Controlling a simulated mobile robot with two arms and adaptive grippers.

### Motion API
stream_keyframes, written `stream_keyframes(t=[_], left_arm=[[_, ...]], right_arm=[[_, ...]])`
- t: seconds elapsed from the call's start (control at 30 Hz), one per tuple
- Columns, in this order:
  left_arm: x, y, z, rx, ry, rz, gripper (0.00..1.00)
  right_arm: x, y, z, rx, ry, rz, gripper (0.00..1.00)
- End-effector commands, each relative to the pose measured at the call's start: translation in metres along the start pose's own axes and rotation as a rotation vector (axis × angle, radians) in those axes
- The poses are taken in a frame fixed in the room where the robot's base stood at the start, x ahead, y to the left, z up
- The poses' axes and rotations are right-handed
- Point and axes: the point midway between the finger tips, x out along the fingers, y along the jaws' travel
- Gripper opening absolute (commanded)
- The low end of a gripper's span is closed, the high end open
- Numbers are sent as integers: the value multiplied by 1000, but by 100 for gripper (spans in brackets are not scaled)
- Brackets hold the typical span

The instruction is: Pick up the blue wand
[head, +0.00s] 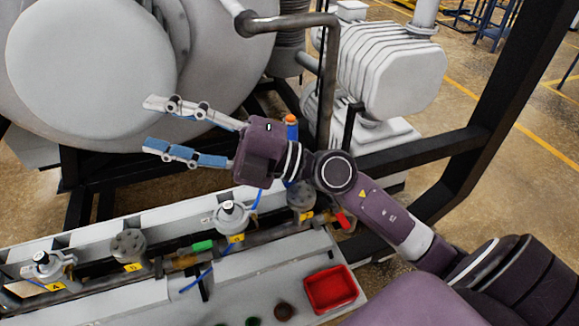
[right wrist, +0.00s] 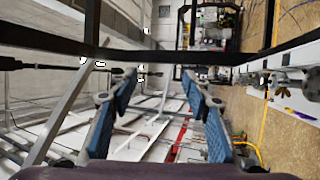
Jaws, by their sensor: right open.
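My right gripper (head: 187,131) is open and empty in the head view, its two blue-padded fingers pointing left in front of the large grey cylinder. An upright blue piece with an orange top (head: 291,130) shows just behind and right of the gripper body; my arm hides its middle. A thin blue line (head: 197,280) lies slanted on the bench below; I cannot tell which of these is the blue wand. In the right wrist view the open fingers (right wrist: 163,100) frame empty space, with no wand between them. My left gripper is not in view.
A pale bench (head: 140,295) carries several grey valves, a green-sleeved pipe (head: 203,246) and a red tray (head: 331,289). A bent grey pipe (head: 330,70) and a black frame (head: 420,152) stand close to my right arm. Free floor shows at the upper right.

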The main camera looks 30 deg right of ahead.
Motion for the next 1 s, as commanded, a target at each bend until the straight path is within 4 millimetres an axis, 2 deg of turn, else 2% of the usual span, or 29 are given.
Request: stream_keyframes(t=[0.07,0.13,0.23,0.3,0.4,0.5,0.6,0.73,1.0], left_arm=[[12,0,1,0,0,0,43],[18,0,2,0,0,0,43],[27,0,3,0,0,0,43],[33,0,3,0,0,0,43],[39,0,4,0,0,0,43],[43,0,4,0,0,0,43],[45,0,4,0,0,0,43],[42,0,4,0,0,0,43],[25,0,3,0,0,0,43]], right_arm=[[-10,5,7,171,-108,200,44],[-28,10,25,308,-233,359,44],[-70,1,59,502,-453,561,44],[-107,-18,82,628,-624,678,44],[-160,-54,102,777,-854,801,44],[-201,-88,109,881,-1034,876,44],[-226,-110,109,942,-1149,914,44],[-236,-119,112,969,-1203,929,44],[-231,-114,141,966,-1202,928,44]])
